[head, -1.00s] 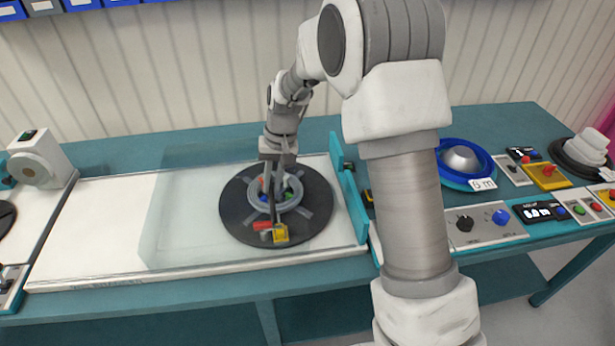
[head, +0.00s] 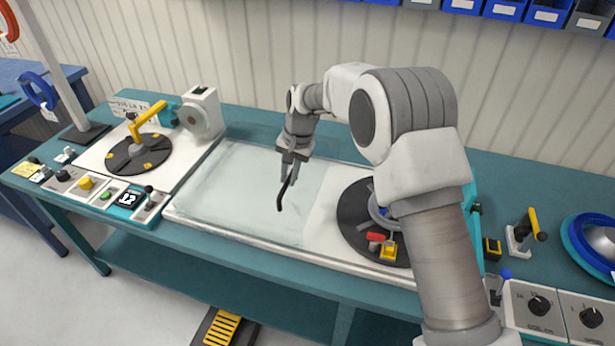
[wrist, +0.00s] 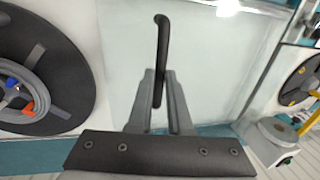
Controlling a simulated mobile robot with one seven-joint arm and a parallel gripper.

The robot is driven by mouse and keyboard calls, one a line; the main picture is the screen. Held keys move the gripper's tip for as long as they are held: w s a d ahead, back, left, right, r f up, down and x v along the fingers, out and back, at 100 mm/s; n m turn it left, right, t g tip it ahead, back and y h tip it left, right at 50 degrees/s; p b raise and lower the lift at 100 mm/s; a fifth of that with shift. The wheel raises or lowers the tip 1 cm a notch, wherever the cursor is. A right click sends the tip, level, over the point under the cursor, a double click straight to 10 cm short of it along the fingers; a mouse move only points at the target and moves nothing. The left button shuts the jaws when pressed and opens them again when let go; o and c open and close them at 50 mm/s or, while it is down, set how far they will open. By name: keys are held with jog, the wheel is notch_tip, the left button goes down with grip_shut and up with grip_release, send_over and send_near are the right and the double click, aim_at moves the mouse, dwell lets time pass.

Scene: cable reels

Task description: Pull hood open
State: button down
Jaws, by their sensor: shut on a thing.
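The hood (head: 235,195) is a clear, see-through cover over the left part of the white bed (head: 332,222); its pane also fills the middle of the wrist view (wrist: 215,75). Its handle is a bent black bar (head: 281,196), also seen in the wrist view (wrist: 161,35). My gripper (head: 290,170) is shut on this handle; in the wrist view the two grey fingers (wrist: 160,85) lie on either side of it. The black reel disc (head: 352,212) stands uncovered to the right of the hood, partly hidden by my arm.
A red and a yellow block (head: 388,252) sit at the disc's front edge. Left of the hood are another black disc with a yellow arm (head: 148,130) and a grey motor housing (head: 200,112). Control boxes (head: 87,183) line the left front edge.

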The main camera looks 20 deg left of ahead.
jog(key=shift+a, duration=0.5)
jog(key=c, duration=0.8)
grip_release()
jog(key=shift+c, duration=0.2)
jog(key=shift+d+r, duration=0.1)
jog(key=d+r, duration=0.3)
jog(key=r, duration=1.4)
jog(key=shift+d, duration=0.15)
jog(key=shift+d, duration=0.1)
